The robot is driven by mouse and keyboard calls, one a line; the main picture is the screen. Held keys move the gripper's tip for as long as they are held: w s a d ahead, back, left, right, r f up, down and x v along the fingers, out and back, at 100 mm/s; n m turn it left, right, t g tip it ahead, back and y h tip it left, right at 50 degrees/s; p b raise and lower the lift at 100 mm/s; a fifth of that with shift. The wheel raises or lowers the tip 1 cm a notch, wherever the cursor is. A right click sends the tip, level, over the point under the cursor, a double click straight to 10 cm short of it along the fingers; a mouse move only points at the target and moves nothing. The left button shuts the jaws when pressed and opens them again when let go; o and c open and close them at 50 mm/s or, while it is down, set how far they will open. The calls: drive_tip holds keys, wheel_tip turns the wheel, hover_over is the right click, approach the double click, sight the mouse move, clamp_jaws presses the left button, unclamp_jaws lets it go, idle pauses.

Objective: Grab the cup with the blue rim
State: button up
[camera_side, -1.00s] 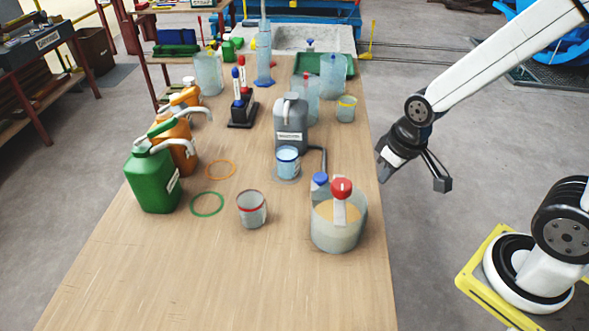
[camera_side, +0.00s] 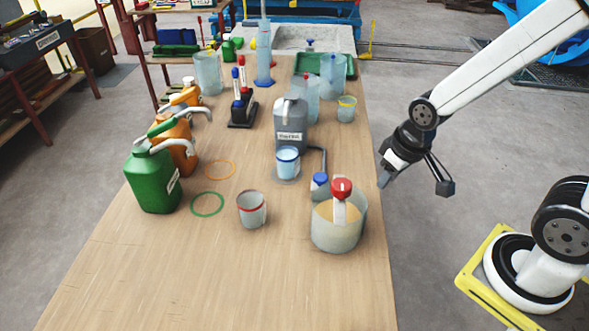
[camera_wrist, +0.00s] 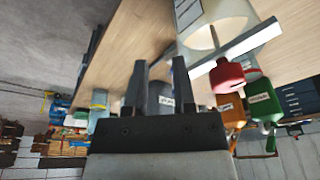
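The cup with the blue rim (camera_side: 288,162) stands upright on the wooden table, just in front of a grey jerrycan (camera_side: 291,122). It holds something pale blue. A cup with a red rim (camera_side: 252,209) stands nearer the front, and a cup with a yellow rim (camera_side: 346,109) stands farther back. My gripper (camera_side: 415,187) is off the table's right edge, apart from all the cups. Its two fingers are spread and nothing is between them. In the wrist view my gripper (camera_wrist: 160,75) also shows its fingers apart. I cannot make out the blue-rimmed cup in that view.
A large clear beaker (camera_side: 338,230) with a red-capped item stands at the table's right edge, between my gripper and the red-rimmed cup. Green (camera_side: 153,180) and orange (camera_side: 177,147) jerrycans stand at the left, beside green and orange rings. The table's front is clear.

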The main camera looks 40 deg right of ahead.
drive_tip(key=o, duration=0.8)
drive_tip(key=shift+r, duration=0.1)
drive_tip(key=shift+w+v, duration=0.55)
drive_tip(key=shift+v, duration=1.85)
drive_tip(key=w+a+n+t+h, duration=0.3)
drive_tip(key=w+a+n+h, duration=0.15)
drive_tip(key=w+n, duration=0.75)
drive_tip(key=w+a+n+t+h, duration=0.45)
drive_tip(key=w+n, duration=0.55)
drive_tip(key=n, duration=0.4)
wheel_tip(320, 180, down, 8)
drive_tip(key=shift+w+n, duration=0.25)
drive_tip(key=shift+n, duration=0.15)
